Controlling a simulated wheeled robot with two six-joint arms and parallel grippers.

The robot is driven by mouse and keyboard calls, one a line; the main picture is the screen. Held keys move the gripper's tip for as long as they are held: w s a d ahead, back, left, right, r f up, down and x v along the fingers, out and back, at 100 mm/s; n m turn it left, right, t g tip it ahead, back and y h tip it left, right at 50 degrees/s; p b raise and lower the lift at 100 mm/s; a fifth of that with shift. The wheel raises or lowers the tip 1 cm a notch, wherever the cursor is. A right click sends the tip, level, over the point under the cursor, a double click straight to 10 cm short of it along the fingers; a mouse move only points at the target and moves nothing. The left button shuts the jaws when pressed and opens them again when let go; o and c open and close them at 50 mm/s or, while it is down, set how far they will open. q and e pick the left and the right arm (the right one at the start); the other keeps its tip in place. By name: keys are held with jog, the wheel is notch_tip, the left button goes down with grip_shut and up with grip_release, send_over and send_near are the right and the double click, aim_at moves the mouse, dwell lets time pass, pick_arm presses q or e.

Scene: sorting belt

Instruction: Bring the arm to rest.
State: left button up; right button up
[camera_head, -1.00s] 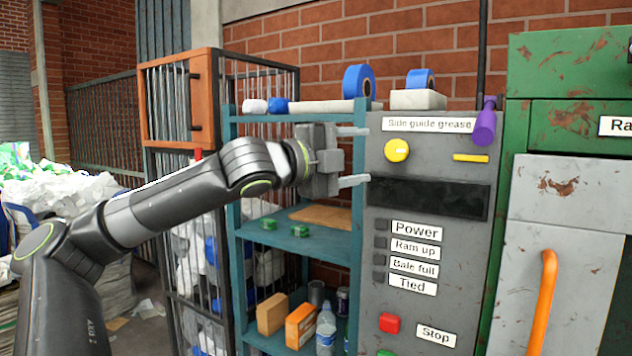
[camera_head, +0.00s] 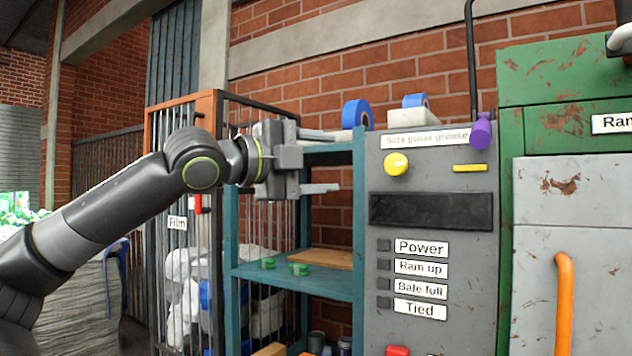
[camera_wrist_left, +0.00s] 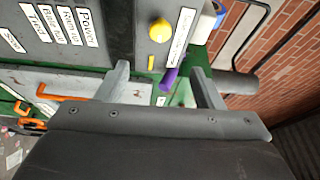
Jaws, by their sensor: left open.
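My left gripper (camera_head: 318,161) is raised in front of the blue shelf rack (camera_head: 359,230), to the left of the grey control panel. Its two fingers point right and stand apart, with nothing between them. In the left wrist view the open fingers (camera_wrist_left: 163,88) show with the panel and a purple object beyond them. My right gripper is in neither view.
The grey control panel (camera_head: 431,240) has a yellow knob (camera_head: 396,164) and a purple object (camera_head: 480,133) at its top right. A green and grey machine with an orange handle (camera_head: 564,305) stands at the right. A barred cage (camera_head: 183,245) stands at the left.

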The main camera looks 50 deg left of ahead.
pick_arm(q)
jog(key=shift+s+a, duration=0.1)
jog(key=shift+s, duration=0.3)
dwell(0.3)
